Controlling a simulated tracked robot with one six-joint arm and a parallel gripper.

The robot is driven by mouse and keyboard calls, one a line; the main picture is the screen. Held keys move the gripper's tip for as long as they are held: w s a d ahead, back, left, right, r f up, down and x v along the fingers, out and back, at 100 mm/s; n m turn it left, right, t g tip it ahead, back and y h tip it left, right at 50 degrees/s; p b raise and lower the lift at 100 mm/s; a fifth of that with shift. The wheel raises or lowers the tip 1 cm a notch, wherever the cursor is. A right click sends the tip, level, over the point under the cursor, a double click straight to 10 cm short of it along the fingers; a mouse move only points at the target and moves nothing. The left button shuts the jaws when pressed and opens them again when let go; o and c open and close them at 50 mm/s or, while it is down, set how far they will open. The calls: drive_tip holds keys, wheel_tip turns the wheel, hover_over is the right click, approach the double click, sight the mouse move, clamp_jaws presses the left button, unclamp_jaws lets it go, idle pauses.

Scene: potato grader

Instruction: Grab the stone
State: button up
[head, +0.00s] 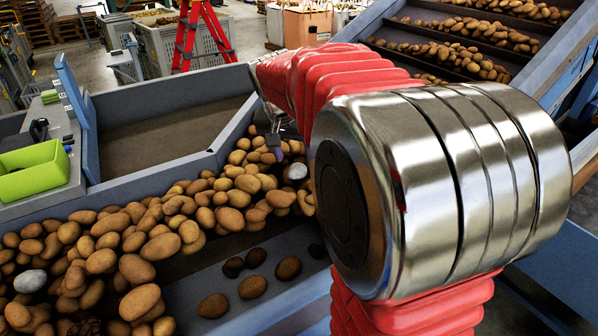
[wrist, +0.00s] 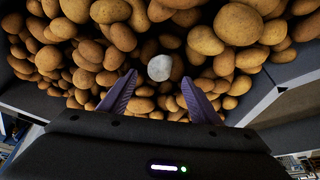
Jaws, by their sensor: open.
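A pale grey-white stone (wrist: 159,68) lies among the brown potatoes, roughly between and just beyond my fingertips in the wrist view. My gripper (wrist: 158,84) is open, with its two purple fingers spread and nothing held. In the head view a pale stone (head: 297,170) lies in the potatoes close to my gripper (head: 279,146), which is partly hidden behind my arm. A second greyish stone (head: 30,281) lies in the potatoes at the lower left. I cannot tell the exact height of my fingers above the stone.
Potatoes (head: 160,248) are heaped along the grader's trough. Several dark potatoes (head: 252,287) lie on a lower strip in front. A green bin (head: 34,171) stands on the left ledge. Grey side walls (head: 190,170) border the belt.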

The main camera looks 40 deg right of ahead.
sight(297, 167)
drive_tip(key=x, duration=0.5)
drive_tip(key=shift+s+a, duration=0.1)
drive_tip(key=shift+s, duration=0.1)
idle(0.3)
drive_tip(key=c, duration=1.2)
